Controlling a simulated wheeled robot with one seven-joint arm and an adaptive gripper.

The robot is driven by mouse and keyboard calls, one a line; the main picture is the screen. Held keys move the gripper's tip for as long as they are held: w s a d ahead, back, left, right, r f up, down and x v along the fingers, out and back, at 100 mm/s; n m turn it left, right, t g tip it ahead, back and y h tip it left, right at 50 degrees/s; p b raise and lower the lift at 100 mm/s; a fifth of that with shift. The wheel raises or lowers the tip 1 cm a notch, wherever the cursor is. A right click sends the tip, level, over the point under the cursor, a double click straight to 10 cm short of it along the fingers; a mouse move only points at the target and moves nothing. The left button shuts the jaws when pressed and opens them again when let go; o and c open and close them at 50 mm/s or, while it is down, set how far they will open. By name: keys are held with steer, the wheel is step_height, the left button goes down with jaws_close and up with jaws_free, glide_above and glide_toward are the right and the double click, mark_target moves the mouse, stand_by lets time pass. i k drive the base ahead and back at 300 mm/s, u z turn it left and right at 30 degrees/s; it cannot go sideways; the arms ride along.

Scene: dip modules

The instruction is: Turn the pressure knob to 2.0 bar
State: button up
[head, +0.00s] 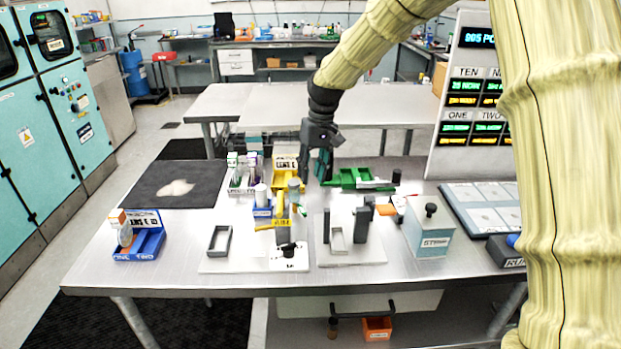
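A small black knob (288,247) sits at the front of a white base plate (235,264) near the table's front edge. Small dark marks show on the white face below it; they are too small to read, so I cannot tell its setting. I take it for the pressure knob, though no bar label is legible. My gripper (316,168) hangs pointing down over the back middle of the table, behind the knob and apart from it. Its dark fingers look spread with a gap between them, and nothing shows between them.
A yellow lever-like fixture (281,230) stands just behind the knob. A grey upright fixture (361,224) and a blue stamp box (428,236) stand to the right. A green tray (357,180), yellow bin (287,176) and blue bin (148,243) also occupy the table.

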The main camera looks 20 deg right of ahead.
mark_target(289, 250)
steer(key=k, duration=1)
